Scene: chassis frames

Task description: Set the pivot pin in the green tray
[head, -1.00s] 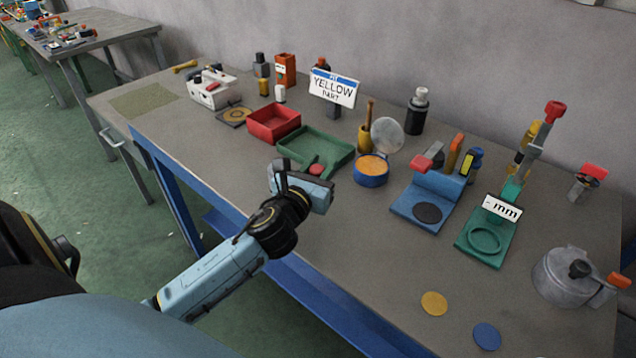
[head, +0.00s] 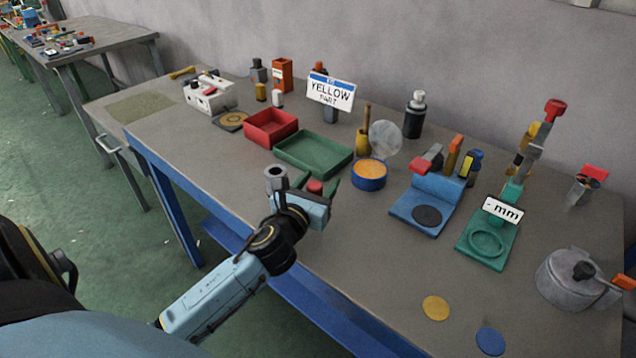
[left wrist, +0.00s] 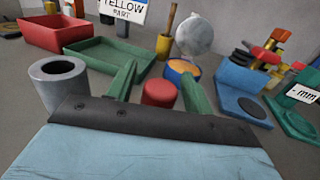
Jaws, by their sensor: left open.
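A short red cylinder, likely the pivot pin (head: 315,187), shows just in front of the green tray (head: 290,163). In the left wrist view the red cylinder (left wrist: 159,93) is between the green fingers of my left gripper (left wrist: 160,90), with narrow gaps on both sides. Its lower part is hidden by the gripper body. My left gripper (head: 311,190) is open, near the table's front edge. The green tray looks empty and also shows in the left wrist view (left wrist: 108,73), beyond the fingers. My right gripper is not in view.
A grey hollow cylinder (head: 276,178) stands close to the left of my gripper. A red tray (head: 271,140) lies left of the green one. A blue bowl with orange contents (head: 370,184) and a blue stand (head: 408,214) are to the right. The table's front middle is fairly clear.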

